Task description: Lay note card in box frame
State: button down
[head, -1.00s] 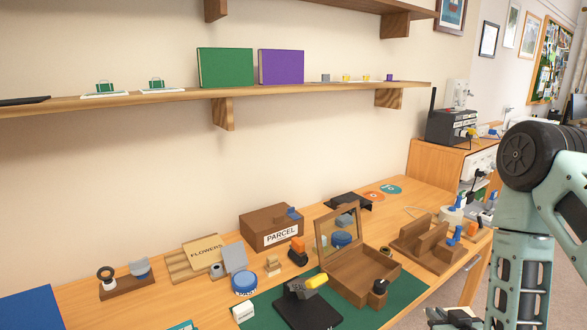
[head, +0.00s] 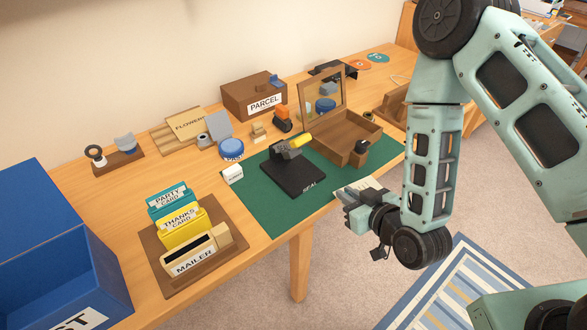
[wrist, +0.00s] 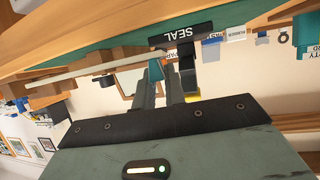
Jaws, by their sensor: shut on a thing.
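The note card (head: 372,184) is a thin cream sheet at the front edge of the desk, partly hidden behind my gripper (head: 352,200). My gripper is shut on it. In the wrist view the card (wrist: 95,71) shows nearly edge-on as a long pale strip, with my fingers (wrist: 160,85) at its right part. The box frame (head: 352,158) is a brown wooden box on the back right of the green mat, beyond the card. Its glazed lid (head: 304,118) stands open at the back left. The card is outside the box.
A black SEAL stand (head: 293,180) is on the green mat (head: 262,213), left of the card. A wooden card rack (head: 150,255) and a blue bin (head: 45,235) are at left.

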jog(key=s+a+n+g+y, duration=0.1)
jog(key=s+a+y, duration=0.1)
jog(key=a, duration=0.3)
jog(key=shift+s+a+f+n, duration=0.25)
jog(key=shift+s+a+n, duration=0.15)
jog(key=shift+s, duration=0.45)
jog(key=b, duration=0.3)
send_near(279, 178)
jog(key=w+a, duration=0.1)
jog(key=w, duration=0.1)
jog(key=w+a+r, duration=0.1)
jog(key=shift+w+a, duration=0.2)
jog(key=shift+w, duration=0.2)
jog(key=x, duration=0.2)
jog(key=r+p+x, duration=0.1)
jog(key=x, duration=0.1)
jog(key=shift+w+a+f, duration=0.2)
jog(key=shift+w+a, duration=0.15)
jog(key=shift+w, duration=0.05)
jog(key=shift+f, duration=0.15)
